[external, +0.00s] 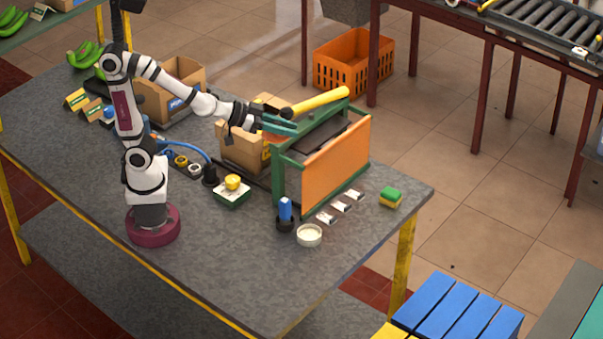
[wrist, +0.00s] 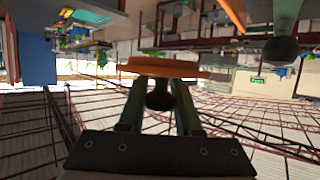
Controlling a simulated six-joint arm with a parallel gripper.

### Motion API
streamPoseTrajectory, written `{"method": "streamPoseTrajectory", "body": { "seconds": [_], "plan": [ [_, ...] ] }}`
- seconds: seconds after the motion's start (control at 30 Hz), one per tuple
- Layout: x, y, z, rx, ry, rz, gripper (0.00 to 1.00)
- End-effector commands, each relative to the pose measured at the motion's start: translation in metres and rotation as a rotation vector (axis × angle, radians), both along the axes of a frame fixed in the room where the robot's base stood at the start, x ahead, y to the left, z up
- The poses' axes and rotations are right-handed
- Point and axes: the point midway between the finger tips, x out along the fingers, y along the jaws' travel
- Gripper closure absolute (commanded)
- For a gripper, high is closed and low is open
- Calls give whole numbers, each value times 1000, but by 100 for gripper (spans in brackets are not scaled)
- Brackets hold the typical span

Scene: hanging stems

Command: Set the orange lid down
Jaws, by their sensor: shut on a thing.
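My gripper (external: 289,122) reaches out over a green-framed box with an orange side panel (external: 335,165). Its teal fingers are closed around a dark round knob. In the wrist view the orange lid (wrist: 165,68) is a thin slab across the fingertips, and the dark knob (wrist: 158,97) sits between the two fingers (wrist: 160,85). I cannot tell whether the lid touches the box.
A cardboard box (external: 243,150) stands left of the green-framed box. The table's front area is clear.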

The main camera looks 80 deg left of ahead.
Motion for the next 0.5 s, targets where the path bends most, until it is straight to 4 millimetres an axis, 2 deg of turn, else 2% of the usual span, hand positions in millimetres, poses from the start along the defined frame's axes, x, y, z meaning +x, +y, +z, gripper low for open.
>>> {"method": "streamPoseTrajectory", "body": {
  "seconds": [0.03, 0.17, 0.5],
  "plan": [
    [-10, 13, 15, -1, -9, 9, 100],
    [-34, 34, 35, 1, -4, 15, 100],
    [-41, 38, 38, 1, 3, 12, 100]
  ]
}}
